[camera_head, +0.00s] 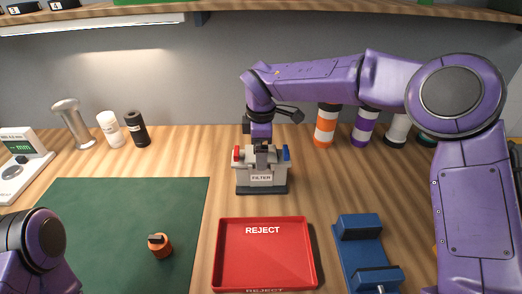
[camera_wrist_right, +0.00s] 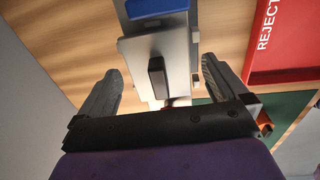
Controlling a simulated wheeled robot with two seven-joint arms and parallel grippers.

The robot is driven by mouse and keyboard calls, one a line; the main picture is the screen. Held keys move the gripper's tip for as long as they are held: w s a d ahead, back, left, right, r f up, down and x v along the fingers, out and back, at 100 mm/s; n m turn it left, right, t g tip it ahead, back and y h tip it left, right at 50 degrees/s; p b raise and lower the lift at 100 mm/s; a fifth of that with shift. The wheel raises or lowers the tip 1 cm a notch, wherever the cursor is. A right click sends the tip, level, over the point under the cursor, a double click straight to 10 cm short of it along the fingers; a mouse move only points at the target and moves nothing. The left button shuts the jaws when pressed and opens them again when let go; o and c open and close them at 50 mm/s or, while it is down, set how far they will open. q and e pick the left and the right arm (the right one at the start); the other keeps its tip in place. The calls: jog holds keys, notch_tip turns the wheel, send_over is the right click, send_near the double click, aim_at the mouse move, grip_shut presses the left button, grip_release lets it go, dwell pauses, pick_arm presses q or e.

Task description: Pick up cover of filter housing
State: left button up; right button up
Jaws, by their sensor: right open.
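The filter housing (camera_head: 262,185) is a grey box labelled FILTER on a dark base, with a red part at its left and a blue part at its right. My right gripper (camera_head: 262,150) is directly above it, pointing down. In the right wrist view, the light grey cover (camera_wrist_right: 181,75) has a raised dark handle (camera_wrist_right: 157,78). The open fingers of my right gripper (camera_wrist_right: 160,70) are on either side of this handle, with gaps on both sides. My left arm shows at the lower left of the head view, but its gripper is out of frame.
A red REJECT tray (camera_head: 265,222) is in front of the housing, with a blue fixture (camera_head: 361,255) to its right. A green mat (camera_head: 110,220) at the left holds a small orange part (camera_head: 161,249). Several bottles stand along the back.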

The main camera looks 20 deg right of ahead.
jog(key=c, duration=1.2)
